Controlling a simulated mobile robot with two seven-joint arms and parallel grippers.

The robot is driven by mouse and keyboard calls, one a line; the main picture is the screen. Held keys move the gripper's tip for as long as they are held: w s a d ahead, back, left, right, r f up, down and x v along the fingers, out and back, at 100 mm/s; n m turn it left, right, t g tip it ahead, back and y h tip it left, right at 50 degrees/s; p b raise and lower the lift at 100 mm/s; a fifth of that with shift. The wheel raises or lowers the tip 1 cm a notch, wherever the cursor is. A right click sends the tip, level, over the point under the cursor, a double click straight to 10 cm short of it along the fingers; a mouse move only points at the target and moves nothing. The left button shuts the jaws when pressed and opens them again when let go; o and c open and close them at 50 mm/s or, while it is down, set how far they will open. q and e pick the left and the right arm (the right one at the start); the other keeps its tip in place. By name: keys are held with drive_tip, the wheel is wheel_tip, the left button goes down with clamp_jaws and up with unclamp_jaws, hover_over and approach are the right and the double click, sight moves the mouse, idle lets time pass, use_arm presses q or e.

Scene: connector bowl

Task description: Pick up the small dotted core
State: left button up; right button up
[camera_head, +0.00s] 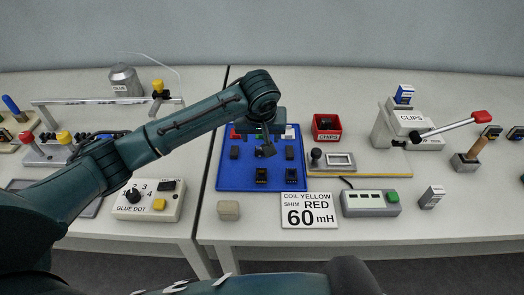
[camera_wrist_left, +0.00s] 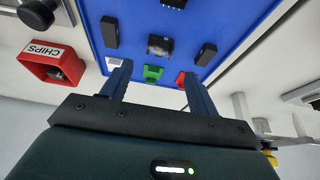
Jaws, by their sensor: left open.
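Dark cores lie on the blue mat (camera_head: 225,181). In the head view, two at the front, a front-left core (camera_head: 261,175) and a front-right core (camera_head: 291,176), show small light marks; I cannot tell which is the small dotted one. Plain-looking dark blocks lie at the mat's left (camera_head: 235,152) and right (camera_head: 289,152). My left gripper (camera_head: 265,150) hangs over the mat's middle and hides part of it. In the left wrist view its jaws (camera_wrist_left: 154,68) are open and empty. A small dark core with a brownish top (camera_wrist_left: 159,46) lies beyond the gap between the fingertips.
White (camera_wrist_left: 114,63), green (camera_wrist_left: 153,73) and red (camera_wrist_left: 181,80) pieces lie along the mat's back edge. A red CHIPS bin (camera_head: 326,127) stands right of the mat. A sign (camera_head: 309,210) and a beige block (camera_head: 228,210) stand in front of it.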

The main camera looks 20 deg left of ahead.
use_arm(q)
drive_tip(key=x, duration=0.5)
drive_tip(key=shift+s+d+f, duration=0.25)
drive_tip(key=shift+s+f, duration=0.1)
drive_tip(key=c, duration=1.1)
